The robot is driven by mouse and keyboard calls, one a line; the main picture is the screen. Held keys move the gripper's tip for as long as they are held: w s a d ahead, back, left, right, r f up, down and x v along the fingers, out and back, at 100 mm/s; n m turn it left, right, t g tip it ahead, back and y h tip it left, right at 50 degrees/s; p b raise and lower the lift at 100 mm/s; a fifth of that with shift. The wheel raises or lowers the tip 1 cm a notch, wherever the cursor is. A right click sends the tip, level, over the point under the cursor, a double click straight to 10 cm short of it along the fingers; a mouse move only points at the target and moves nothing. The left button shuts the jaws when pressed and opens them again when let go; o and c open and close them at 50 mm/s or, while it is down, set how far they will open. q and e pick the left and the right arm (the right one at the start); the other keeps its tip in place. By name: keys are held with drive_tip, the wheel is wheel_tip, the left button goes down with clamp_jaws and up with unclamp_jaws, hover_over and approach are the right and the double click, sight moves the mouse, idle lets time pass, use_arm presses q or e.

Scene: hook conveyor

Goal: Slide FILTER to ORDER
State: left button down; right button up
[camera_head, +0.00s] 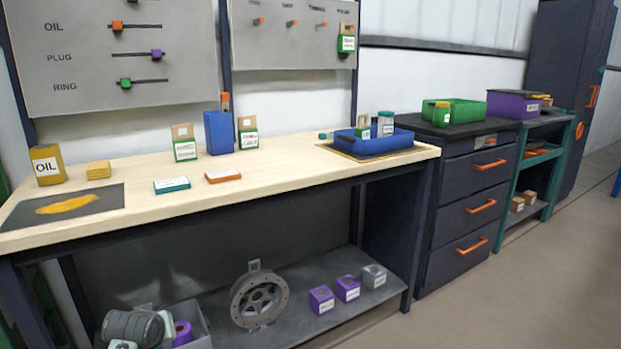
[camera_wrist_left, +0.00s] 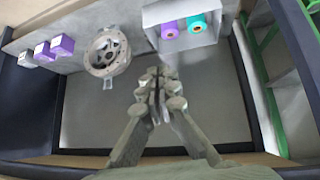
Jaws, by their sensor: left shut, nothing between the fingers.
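A grey slider board (camera_head: 190,40) hangs on the wall at upper left. Its rows OIL, PLUG and RING show, each with a dark slot. The orange OIL knob (camera_head: 117,26) sits at the slot's left end. The purple PLUG knob (camera_head: 156,53) is toward the right end. The green RING knob (camera_head: 125,83) is at the left end. A sliver of something shows at the board's cut-off top edge; no FILTER or ORDER label is readable. My left gripper (camera_wrist_left: 160,88) is shut and empty in the left wrist view, over the grey lower shelf. My right gripper is in neither view.
The wooden workbench (camera_head: 290,172) holds an OIL box (camera_head: 47,165), a blue bin (camera_head: 219,132), labelled boxes and a blue tray (camera_head: 374,145). A grey flanged part (camera_head: 258,298) and purple boxes lie on the lower shelf. A second board (camera_head: 290,50) with hooks hangs right.

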use_arm(q)
drive_tip(key=s+d+f+m+g, duration=0.2)
drive_tip(key=s+f+m, duration=0.1)
drive_tip(key=s+f, duration=1.1)
drive_tip(key=shift+s+d+f+m+g+h, duration=0.3)
drive_tip(key=shift+s+f+g+h, duration=0.1)
drive_tip(key=shift+s, duration=0.15)
drive_tip(key=c, duration=2.1)
unclamp_jaws()
drive_tip(key=s+f+m, duration=0.1)
drive_tip(key=s+f, duration=0.1)
drive_tip(key=s, duration=0.3)
drive_tip(key=s+d+f+m+g, duration=0.1)
drive_tip(key=s+f, duration=0.2)
drive_tip(key=s, duration=0.1)
drive_tip(key=s+d+f+m+g, duration=0.1)
drive_tip(key=s+f, duration=0.1)
drive_tip(key=s, duration=0.3)
drive_tip(key=shift+s+d+f+h, duration=0.2)
drive_tip(key=shift+s+f+h, duration=0.15)
drive_tip(key=shift+h, duration=0.05)
drive_tip(key=o, duration=0.6)
drive_tip(key=shift+s, duration=0.1)
drive_tip(key=shift+c, duration=0.2)
